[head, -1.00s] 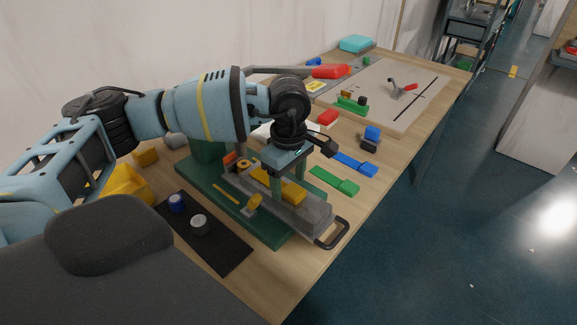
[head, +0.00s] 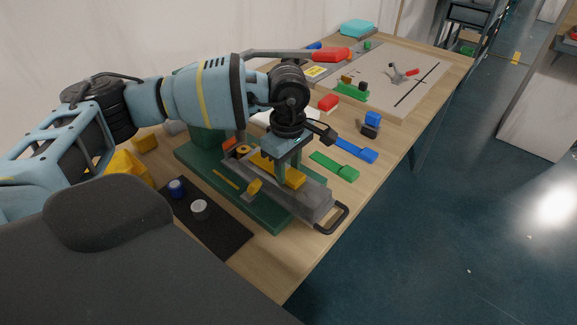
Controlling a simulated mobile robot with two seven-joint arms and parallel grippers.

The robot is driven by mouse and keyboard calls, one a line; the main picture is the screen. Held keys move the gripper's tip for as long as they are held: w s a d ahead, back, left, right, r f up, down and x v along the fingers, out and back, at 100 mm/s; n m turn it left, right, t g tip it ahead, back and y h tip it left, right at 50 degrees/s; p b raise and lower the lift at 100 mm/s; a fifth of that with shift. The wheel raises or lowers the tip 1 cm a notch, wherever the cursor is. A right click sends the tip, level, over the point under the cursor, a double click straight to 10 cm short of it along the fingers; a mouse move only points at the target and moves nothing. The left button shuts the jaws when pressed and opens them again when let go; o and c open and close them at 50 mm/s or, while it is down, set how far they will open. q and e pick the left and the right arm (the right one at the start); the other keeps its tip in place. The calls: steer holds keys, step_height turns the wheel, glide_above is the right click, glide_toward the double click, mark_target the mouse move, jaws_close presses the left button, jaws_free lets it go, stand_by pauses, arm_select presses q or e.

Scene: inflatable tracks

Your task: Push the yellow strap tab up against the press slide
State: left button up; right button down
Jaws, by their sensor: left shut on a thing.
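The yellow strap (head: 291,177) lies along the grey press slide (head: 316,203), its block-like tab toward the handle end. My left gripper (head: 288,164) reaches down over the slide from above. Its jaws are shut on the yellow strap, as far as the view shows; the fingertips and the contact are partly hidden by the wrist. I cannot tell whether the tab touches the slide. The slide sits on a green base (head: 262,214) and has a black handle (head: 333,219). My right gripper is not in view.
A green strap (head: 334,166) and a blue strap (head: 356,150) lie to the right. A red-handled lever (head: 331,55) extends behind my wrist. A black mat (head: 218,231) with two small cylinders lies in front. The table's right edge is close to the handle.

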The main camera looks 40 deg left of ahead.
mark_target(267, 163)
arm_select(q)
steer(key=shift+a, duration=0.5)
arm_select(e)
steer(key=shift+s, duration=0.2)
arm_select(q)
steer(key=shift+w+a, duration=0.15)
steer(key=shift+a, duration=1.45)
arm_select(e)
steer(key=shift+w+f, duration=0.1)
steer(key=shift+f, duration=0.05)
arm_select(q)
steer(key=shift+w+a, duration=0.1)
steer(key=shift+a, duration=1.15)
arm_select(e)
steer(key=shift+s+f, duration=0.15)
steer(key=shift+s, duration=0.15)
arm_select(q)
steer(key=o, duration=1.1)
steer(key=shift+c, duration=0.2)
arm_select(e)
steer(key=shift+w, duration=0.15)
arm_select(q)
steer(key=shift+r, duration=0.1)
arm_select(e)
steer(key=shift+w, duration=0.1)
